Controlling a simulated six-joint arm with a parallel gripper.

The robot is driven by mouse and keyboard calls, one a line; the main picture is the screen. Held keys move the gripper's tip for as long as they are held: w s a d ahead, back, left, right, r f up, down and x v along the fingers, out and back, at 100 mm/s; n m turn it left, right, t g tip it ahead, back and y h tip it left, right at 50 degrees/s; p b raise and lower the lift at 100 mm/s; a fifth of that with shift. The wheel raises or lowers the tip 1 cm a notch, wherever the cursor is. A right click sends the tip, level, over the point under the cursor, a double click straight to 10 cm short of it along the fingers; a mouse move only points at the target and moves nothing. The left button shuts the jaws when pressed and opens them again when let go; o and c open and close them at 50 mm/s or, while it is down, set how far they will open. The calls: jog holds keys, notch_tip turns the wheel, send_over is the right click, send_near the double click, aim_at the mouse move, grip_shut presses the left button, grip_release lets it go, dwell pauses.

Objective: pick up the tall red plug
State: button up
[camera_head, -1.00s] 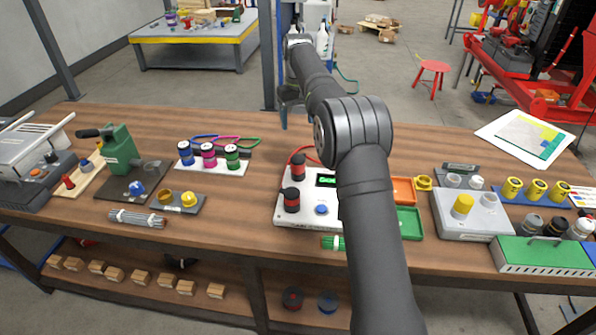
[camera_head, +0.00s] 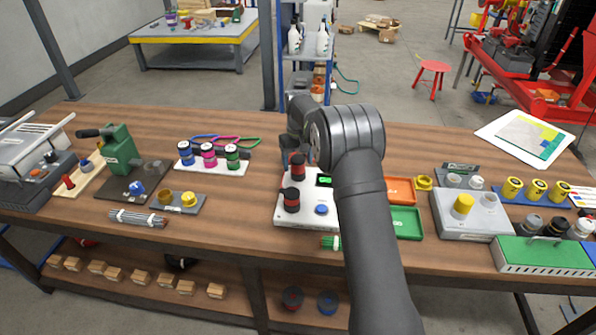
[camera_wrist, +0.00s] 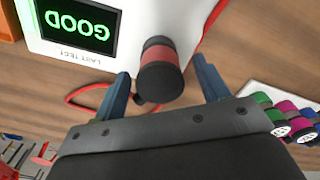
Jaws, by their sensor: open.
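A tall red plug with black ends (camera_head: 298,167) stands upright at the back left of a white tester box (camera_head: 283,212). A similar red and black plug (camera_head: 291,200) stands nearer the front of the box. My gripper (camera_head: 291,153) is low, just behind the back plug, partly hidden by my arm. In the wrist view, my open gripper (camera_wrist: 164,88) has its two blue fingers either side of a red and black plug (camera_wrist: 163,72), apart from it. The tester display (camera_wrist: 80,30) reads GOOD, upside down.
A red cable (camera_wrist: 85,92) curves on the table by the box. A rack of coloured spools (camera_head: 208,160) stands to the left. Orange (camera_head: 400,190) and green trays (camera_head: 408,222) lie right of my arm. Bare wood lies between the rack and box.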

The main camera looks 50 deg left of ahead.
jog(key=shift+f, duration=0.9)
jog(key=shift+c, duration=0.5)
jog(key=c, duration=1.1)
jog(key=shift+a+r, duration=0.1)
jog(key=shift+r, duration=0.35)
notch_tip(320, 180, up, 4)
jog(key=shift+w+f, duration=0.1)
jog(key=shift+w, duration=0.05)
jog(key=w+d+r, duration=0.2)
jog(key=d, duration=0.1)
jog(key=w+d+r, duration=0.2)
jog(key=d, duration=0.1)
jog(key=w+d+r, duration=0.2)
jog(key=d, duration=0.2)
jog(key=shift+r, duration=0.2)
